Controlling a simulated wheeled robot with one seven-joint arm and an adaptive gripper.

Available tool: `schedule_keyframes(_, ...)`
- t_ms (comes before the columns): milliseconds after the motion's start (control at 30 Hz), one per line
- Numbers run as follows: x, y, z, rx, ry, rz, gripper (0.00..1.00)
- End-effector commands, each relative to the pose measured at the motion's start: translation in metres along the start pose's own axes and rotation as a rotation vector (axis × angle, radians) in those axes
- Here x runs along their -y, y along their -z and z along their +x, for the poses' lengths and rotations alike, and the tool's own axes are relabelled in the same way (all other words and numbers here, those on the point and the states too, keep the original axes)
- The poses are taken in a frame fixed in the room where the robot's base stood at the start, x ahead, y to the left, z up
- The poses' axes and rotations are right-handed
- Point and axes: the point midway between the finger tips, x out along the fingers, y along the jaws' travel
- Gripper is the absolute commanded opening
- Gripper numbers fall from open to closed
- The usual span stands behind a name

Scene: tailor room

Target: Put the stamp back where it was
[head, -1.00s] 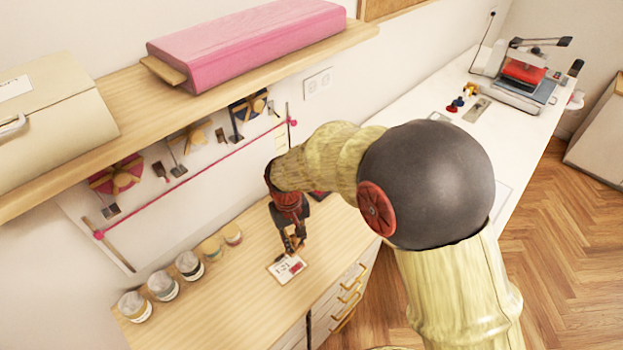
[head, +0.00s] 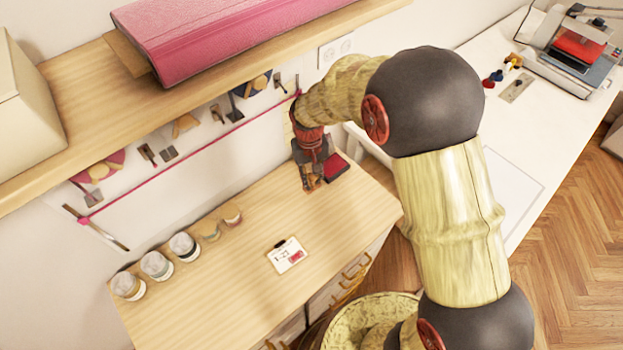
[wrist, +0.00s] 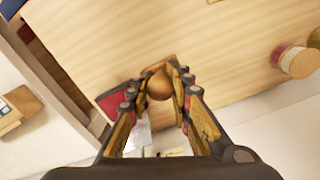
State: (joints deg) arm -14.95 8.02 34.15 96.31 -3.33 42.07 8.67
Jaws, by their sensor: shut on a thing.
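The stamp (wrist: 158,85) shows as a rounded brown wooden handle between my fingers in the wrist view. My gripper (wrist: 160,95) is shut on it. In the head view my gripper (head: 311,186) points down over the back right part of the wooden counter (head: 210,290), just left of a red ink pad (head: 338,168). The ink pad also shows left of the fingers in the wrist view (wrist: 111,102). In the head view the stamp is mostly hidden by the gripper. I cannot tell whether its base touches the counter.
A white card with a red mark (head: 287,257) lies nearer the counter's front. Several jars (head: 157,265) line the wall side. A shelf (head: 225,95) with a pink roll (head: 225,30) hangs above. A white table (head: 520,170) stands to the right. The counter's middle is clear.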

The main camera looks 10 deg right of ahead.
Motion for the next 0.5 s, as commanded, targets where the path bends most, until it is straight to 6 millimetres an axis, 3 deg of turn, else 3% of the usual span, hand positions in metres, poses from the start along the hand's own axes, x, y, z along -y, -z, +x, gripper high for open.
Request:
schedule_keyframes(33, -0.003, 0.011, 0.007, 0.001, 0.0, 0.001, 0.0)
schedule_keyframes(233, -0.007, 0.038, 0.042, 0.001, 0.0, 0.001, 0.0)
schedule_keyframes(500, -0.01, 0.053, 0.059, 0.0, 0.0, 0.0, 0.0)
